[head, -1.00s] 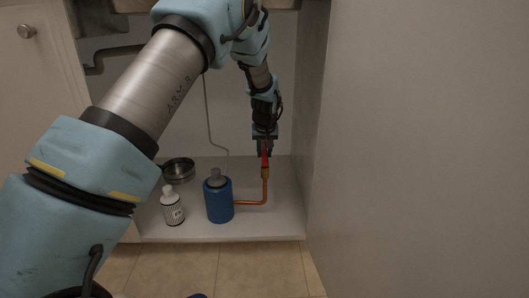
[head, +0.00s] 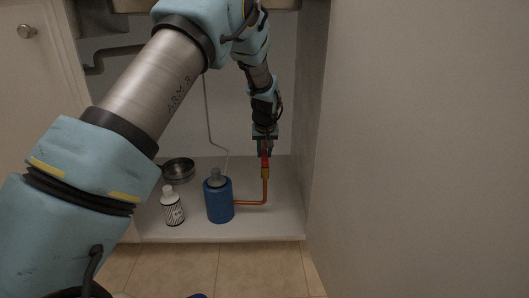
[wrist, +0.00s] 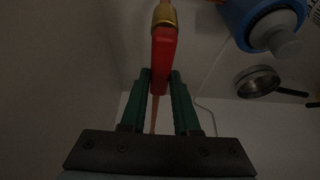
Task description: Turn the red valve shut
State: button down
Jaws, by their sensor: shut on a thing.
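The red valve handle (head: 265,158) sits on top of a brass fitting (head: 265,173) on an orange copper pipe (head: 252,203) at the right of the open cabinet. In the wrist view the red handle (wrist: 163,62) is long and runs in line with the brass fitting (wrist: 164,14). My gripper (head: 265,150) comes down on it from above. In the wrist view the two green fingers (wrist: 161,80) are on either side of the handle and shut on its near end. The inner contact faces are partly hidden.
A blue bottle (head: 219,203) stands left of the pipe, with a white bottle (head: 172,210) farther left. A metal pan (head: 179,171) lies behind them. The cabinet's right wall (head: 311,110) is close beside my gripper. A thin grey line (head: 209,120) hangs at the back.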

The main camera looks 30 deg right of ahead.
jog(key=shift+r+p, duration=0.1)
jog(key=shift+p, duration=0.3)
jog(key=shift+m+p, duration=0.35)
jog(key=shift+m, duration=0.05)
jog(key=m+p, duration=0.1)
jog(key=p, duration=0.1)
jog(key=m+g+h+p, duration=0.1)
jog(key=p, duration=0.1)
jog(key=shift+s+d+r+m, duration=0.2)
jog(key=shift+s+d+m, duration=0.15)
jog(key=shift+d+m, duration=0.05)
jog(key=shift+s+d+f+m+g+h+p, duration=0.15)
jog(key=shift+s+m+g+p, duration=0.65)
jog(key=shift+m+p, duration=1.15)
jog(key=shift+s+d+f+m+g+h+p, duration=0.2)
jog(key=shift+s+m+g+p, duration=0.7)
jog(key=shift+m, duration=1.95)
jog(key=shift+s+d+r+m+g+h+p, duration=0.2)
jog(key=shift+s+m+g+p, duration=0.55)
jog(key=shift+m+p, duration=1.3)
jog(key=shift+w+f+m+b, duration=0.15)
jog(key=shift+f+m+b, duration=0.05)
jog(key=shift+m+b, duration=0.2)
jog(key=c, duration=0.6)
grip_release()
jog(key=shift+c, duration=0.2)
